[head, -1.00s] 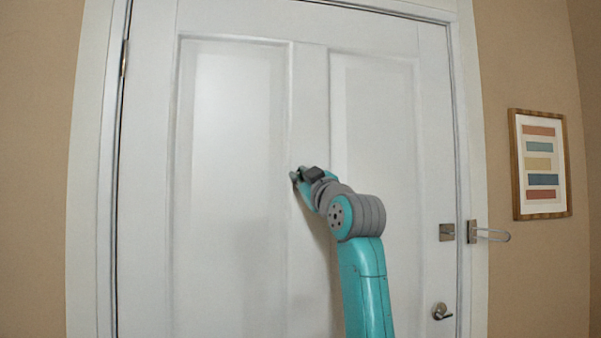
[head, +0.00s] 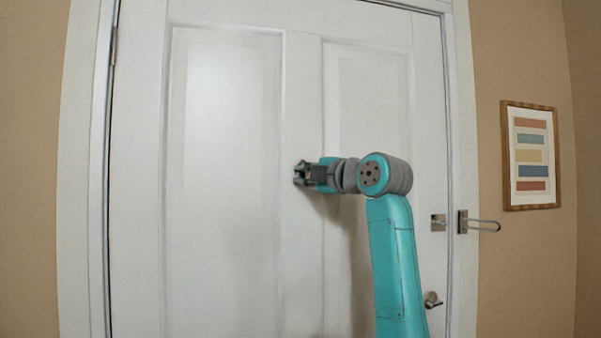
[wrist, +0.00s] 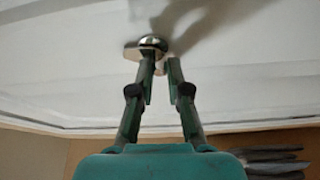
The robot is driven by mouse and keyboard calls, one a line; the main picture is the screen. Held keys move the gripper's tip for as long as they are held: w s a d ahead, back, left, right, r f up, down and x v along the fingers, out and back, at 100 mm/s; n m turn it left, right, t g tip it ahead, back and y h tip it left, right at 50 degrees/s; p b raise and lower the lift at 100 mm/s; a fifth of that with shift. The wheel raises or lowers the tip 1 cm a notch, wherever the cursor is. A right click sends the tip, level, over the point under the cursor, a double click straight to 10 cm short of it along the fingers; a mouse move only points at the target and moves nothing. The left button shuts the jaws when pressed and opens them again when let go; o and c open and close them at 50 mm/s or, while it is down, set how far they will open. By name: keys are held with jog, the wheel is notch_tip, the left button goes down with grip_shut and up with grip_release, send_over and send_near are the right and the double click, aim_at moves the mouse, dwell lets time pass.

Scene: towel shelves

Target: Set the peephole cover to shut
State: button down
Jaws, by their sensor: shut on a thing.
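The peephole (wrist: 152,42) is a shiny round metal piece on the white door (head: 225,200), with a flat pale metal cover (wrist: 133,53) at its base in the wrist view. My gripper (wrist: 160,64) is at the peephole, its two fingers close together with a small part of the cover between the tips. In the head view my gripper (head: 299,174) lies against the door's middle strip, pointing left, and hides the peephole. I cannot tell exactly how far the cover is turned over the lens.
A metal latch (head: 439,222) with a looped bar (head: 482,224) on the frame and a door handle (head: 432,300) are on the right. A striped picture (head: 531,155) hangs on the tan wall. Grey stacked shapes (wrist: 272,160) show low right in the wrist view.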

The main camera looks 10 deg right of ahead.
jog(key=shift+d+r+n+g+h, duration=0.1)
jog(key=shift+d+n+g+h, duration=0.2)
jog(key=shift+n, duration=0.6)
jog(key=shift+d+r+n+g+h, duration=0.1)
jog(key=shift+d+n+g, duration=0.25)
jog(key=shift+n, duration=0.55)
jog(key=c, duration=1.1)
grip_release()
jog(key=shift+f, duration=0.1)
jog(key=shift+c, duration=0.2)
jog(key=v, duration=1.2)
